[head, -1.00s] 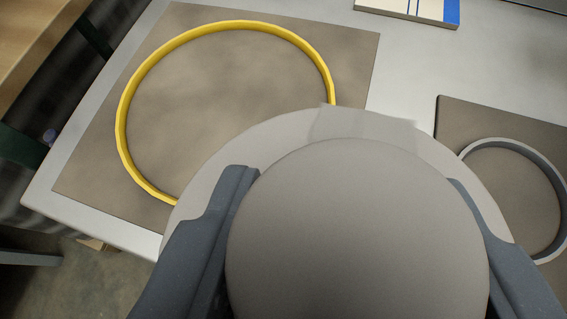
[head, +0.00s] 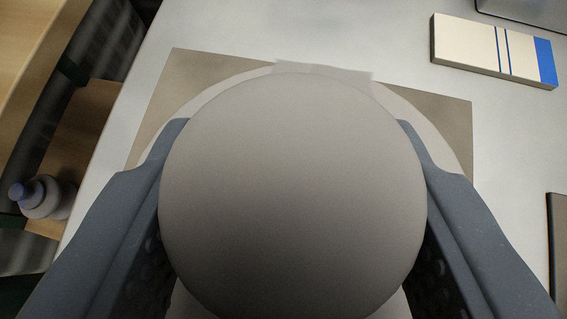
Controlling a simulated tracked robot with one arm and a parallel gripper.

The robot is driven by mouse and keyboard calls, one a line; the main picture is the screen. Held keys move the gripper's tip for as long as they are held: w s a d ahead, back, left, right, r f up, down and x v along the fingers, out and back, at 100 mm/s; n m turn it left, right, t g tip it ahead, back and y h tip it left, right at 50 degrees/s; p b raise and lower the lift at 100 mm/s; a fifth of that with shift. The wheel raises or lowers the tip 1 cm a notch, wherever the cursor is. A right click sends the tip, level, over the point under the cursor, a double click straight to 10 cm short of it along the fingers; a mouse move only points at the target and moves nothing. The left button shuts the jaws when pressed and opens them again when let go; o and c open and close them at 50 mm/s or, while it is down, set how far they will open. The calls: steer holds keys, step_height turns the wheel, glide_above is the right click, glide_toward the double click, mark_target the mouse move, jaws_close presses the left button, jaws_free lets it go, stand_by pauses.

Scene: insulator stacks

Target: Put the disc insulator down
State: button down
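The disc insulator (head: 292,195) is a grey disc with a smaller round cap on top. It fills the middle of the view, between the two dark grey fingers of my gripper (head: 292,124). The fingers are against the left and right sides of the cap. The disc lies over a brown square mat (head: 452,115), whose far corners show around it. The yellow ring on that mat is hidden behind the disc. I cannot tell whether the disc touches the mat or hangs above it.
A cream box with blue stripes (head: 480,45) lies on the white table (head: 400,40) at the upper right. The edge of a dark plate (head: 557,240) shows at the right. Beyond the table's left edge, a bottle (head: 45,197) stands on a wooden surface (head: 88,130).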

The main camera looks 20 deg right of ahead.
steer(key=shift+f, duration=1.65)
steer(key=c, duration=0.7)
jaws_free()
steer(key=shift+s+a+r, duration=0.1)
steer(key=shift+s+r, duration=0.2)
steer(key=v, duration=1.1)
steer(key=shift+s+a, duration=0.1)
